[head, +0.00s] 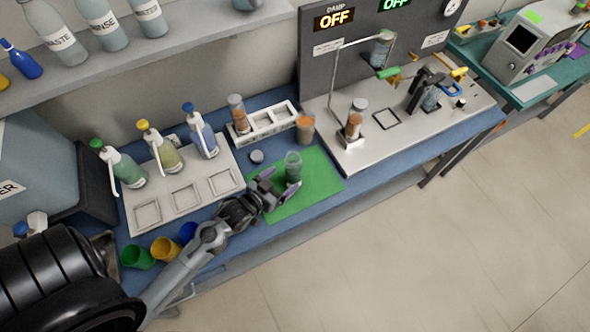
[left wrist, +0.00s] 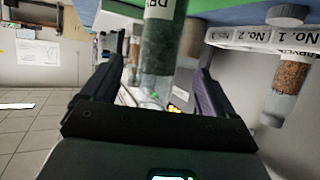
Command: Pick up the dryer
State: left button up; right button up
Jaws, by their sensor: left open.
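The dryer, which I take to be the clear jar with dark green contents (head: 293,168), stands upright on the green mat (head: 318,178). In the left wrist view the jar (left wrist: 162,45) hangs in from the top, with a partly cut-off label that seems to start with "DR". My left gripper (head: 275,186) is open just to the left of the jar, low over the mat. In the left wrist view the jar lies in line with the gap between the spread fingers (left wrist: 158,90); I cannot tell whether it is inside the gap. My right gripper is not in view.
A jar with orange-brown contents (head: 305,128) stands close behind. A white slotted rack (head: 270,128) holds another jar (head: 238,112). A white tray with several pump bottles (head: 183,200) is at left. Coloured cups (head: 165,249) lie near the front edge. The dryer station (head: 400,135) is at right.

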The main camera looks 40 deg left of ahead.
pick_arm(q)
jog(key=shift+x, duration=3.45)
jog(key=c, duration=1.2)
jog(key=shift+c, duration=0.4)
jog(key=shift+r, duration=0.3)
